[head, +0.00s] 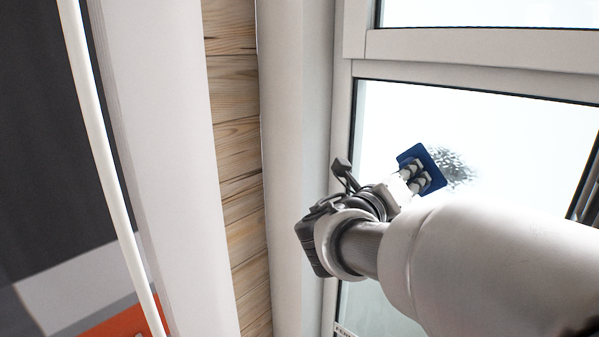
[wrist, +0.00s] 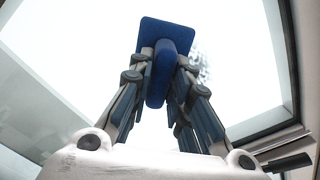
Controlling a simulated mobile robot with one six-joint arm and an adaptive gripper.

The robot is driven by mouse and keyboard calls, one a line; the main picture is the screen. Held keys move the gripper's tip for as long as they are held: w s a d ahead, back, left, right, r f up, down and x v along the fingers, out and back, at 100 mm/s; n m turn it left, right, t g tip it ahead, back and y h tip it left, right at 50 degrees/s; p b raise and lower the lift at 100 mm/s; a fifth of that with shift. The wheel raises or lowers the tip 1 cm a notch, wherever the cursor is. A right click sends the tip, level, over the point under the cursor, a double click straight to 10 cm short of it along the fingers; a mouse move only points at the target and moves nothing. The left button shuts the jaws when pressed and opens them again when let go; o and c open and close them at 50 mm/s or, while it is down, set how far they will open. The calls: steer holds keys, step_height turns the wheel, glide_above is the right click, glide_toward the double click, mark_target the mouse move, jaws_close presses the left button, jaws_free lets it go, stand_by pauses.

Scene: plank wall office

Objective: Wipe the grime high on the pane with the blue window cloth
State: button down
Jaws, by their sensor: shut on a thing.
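The blue window cloth (head: 422,165) is a flat blue pad held in front of the window pane (head: 390,120) in the head view. In the wrist view the cloth (wrist: 168,36) shows a flat plate with a rounded grip behind it. My gripper (head: 413,180) is shut on that grip; its fingers (wrist: 162,80) stand on both sides of it. The grime (head: 457,168) is a dark speckled patch on the pane, just right of the cloth, which hides part of it. In the wrist view a faint part of the grime (wrist: 200,70) shows right of the cloth. Whether the cloth touches the glass I cannot tell.
A white window frame (head: 345,130) borders the pane, with a crossbar (head: 480,52) above. Left of it are a plank wall (head: 238,170) and a pale pole (head: 108,165). A dark panel with an orange area (head: 120,320) lies at far left.

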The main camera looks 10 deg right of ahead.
steer(key=shift+s+d, duration=0.55)
steer(key=shift+s, duration=0.25)
steer(key=shift+s+d, duration=0.55)
steer(key=shift+s, duration=0.25)
steer(key=s+d+b, duration=0.1)
steer(key=s+d, duration=0.3)
steer(key=s, duration=0.1)
steer(key=shift+s+d, duration=0.35)
steer(key=shift+d, duration=0.05)
